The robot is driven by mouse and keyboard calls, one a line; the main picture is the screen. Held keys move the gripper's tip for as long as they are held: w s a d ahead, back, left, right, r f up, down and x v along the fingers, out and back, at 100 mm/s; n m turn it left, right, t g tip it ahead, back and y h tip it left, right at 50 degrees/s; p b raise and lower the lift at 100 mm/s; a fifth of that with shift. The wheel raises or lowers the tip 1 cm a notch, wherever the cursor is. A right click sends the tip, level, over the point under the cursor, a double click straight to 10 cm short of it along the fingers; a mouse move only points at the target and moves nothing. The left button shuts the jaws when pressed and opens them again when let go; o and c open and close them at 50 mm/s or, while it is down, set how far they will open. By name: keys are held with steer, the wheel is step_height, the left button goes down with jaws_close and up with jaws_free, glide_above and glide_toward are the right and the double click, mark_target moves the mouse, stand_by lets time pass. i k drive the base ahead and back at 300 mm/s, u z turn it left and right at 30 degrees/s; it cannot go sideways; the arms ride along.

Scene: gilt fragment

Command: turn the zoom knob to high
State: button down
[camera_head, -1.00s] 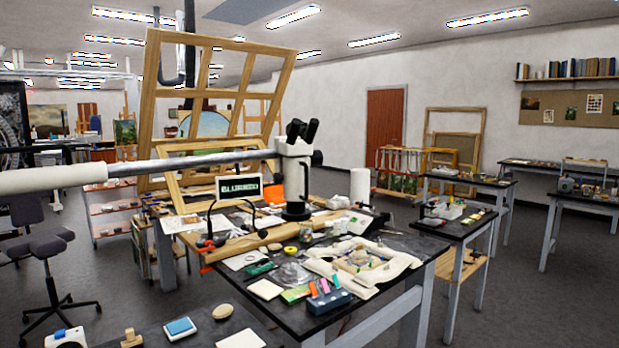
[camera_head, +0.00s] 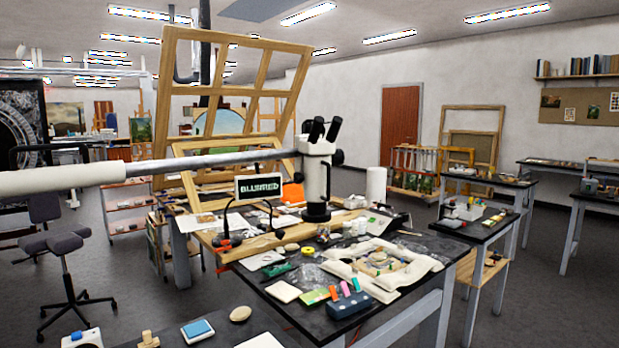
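A white microscope (camera_head: 314,180) with black eyepieces stands upright over the cluttered dark worktable (camera_head: 309,322). A dark round knob (camera_head: 338,157) sticks out on the right side of its head. It is too small to read any marking, and I cannot tell whether it is the zoom knob or how it is set. A small screen (camera_head: 260,187) left of the microscope shows blurry white letters on black. My gripper is not in view.
A long grey bar with a thick white end (camera_head: 62,180) crosses from the left edge to the microscope head. A large wooden frame (camera_head: 232,90) stands behind. A stool (camera_head: 62,255) is at left.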

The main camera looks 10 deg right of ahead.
mark_target(298, 177)
steer(key=z, duration=0.05)
steer(key=k, duration=0.65)
steer(key=u, duration=0.75)
steer(key=i, duration=1.95)
steer(key=z, duration=0.4)
